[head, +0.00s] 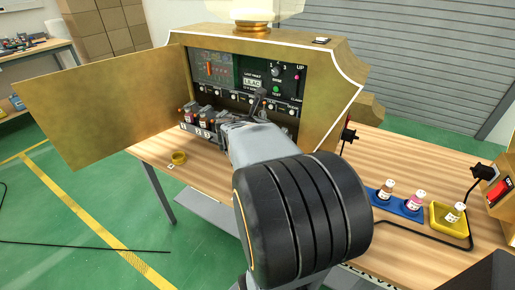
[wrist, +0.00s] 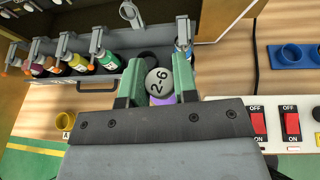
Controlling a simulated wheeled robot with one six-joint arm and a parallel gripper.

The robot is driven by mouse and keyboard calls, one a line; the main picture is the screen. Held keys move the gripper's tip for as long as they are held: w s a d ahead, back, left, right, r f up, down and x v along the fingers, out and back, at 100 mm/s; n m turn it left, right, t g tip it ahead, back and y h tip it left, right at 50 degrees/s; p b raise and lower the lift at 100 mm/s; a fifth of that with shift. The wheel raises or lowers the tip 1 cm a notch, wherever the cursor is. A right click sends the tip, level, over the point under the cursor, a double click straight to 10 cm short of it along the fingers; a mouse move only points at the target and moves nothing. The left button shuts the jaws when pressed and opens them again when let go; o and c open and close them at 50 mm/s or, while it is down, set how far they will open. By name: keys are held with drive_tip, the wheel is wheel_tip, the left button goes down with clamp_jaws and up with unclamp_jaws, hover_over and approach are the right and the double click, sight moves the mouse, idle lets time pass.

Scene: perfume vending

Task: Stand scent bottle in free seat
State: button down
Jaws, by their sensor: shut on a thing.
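My gripper (wrist: 158,80) has green fingers and is shut on a scent bottle (wrist: 160,84) with a grey cap marked "2-6" and a purple body. The bottle is seen from its cap end, and its base is hidden. A dark round free seat (wrist: 148,58) lies between the green bottle and a blue bottle (wrist: 184,52), partly behind my fingers. In the head view my arm hides the gripper and held bottle.
The cabinet door (head: 95,95) stands open at the left. A yellow ring (head: 179,157) sits on the table. At the right are a blue tray (head: 382,204) with bottles and a yellow tray (head: 437,226) with one. Red switches (wrist: 258,122) lie right of my gripper in the wrist view.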

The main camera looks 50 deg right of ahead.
drive_tip(key=shift+s+d+r, duration=0.4)
drive_tip(key=shift+s+d, duration=0.05)
drive_tip(key=shift+d, duration=0.05)
drive_tip(key=shift+w+d, duration=0.15)
drive_tip(key=shift+d, duration=0.2)
drive_tip(key=shift+w+d+f+b, duration=0.6)
drive_tip(key=shift+w+d+f, duration=0.7)
drive_tip(key=shift+w+f, duration=0.65)
drive_tip(key=shift+w+d+f+b, duration=0.6)
drive_tip(key=shift+w+d+f, duration=0.8)
drive_tip(key=shift+f, duration=0.85)
drive_tip(key=shift+w+d+f+b, duration=0.6)
drive_tip(key=shift+w+d+f, duration=0.6)
drive_tip(key=shift+w+f, duration=0.8)
drive_tip(key=shift+s+f, duration=0.15)
drive_tip(key=shift+f, duration=0.05)
drive_tip(key=c, duration=0.9)
unclamp_jaws()
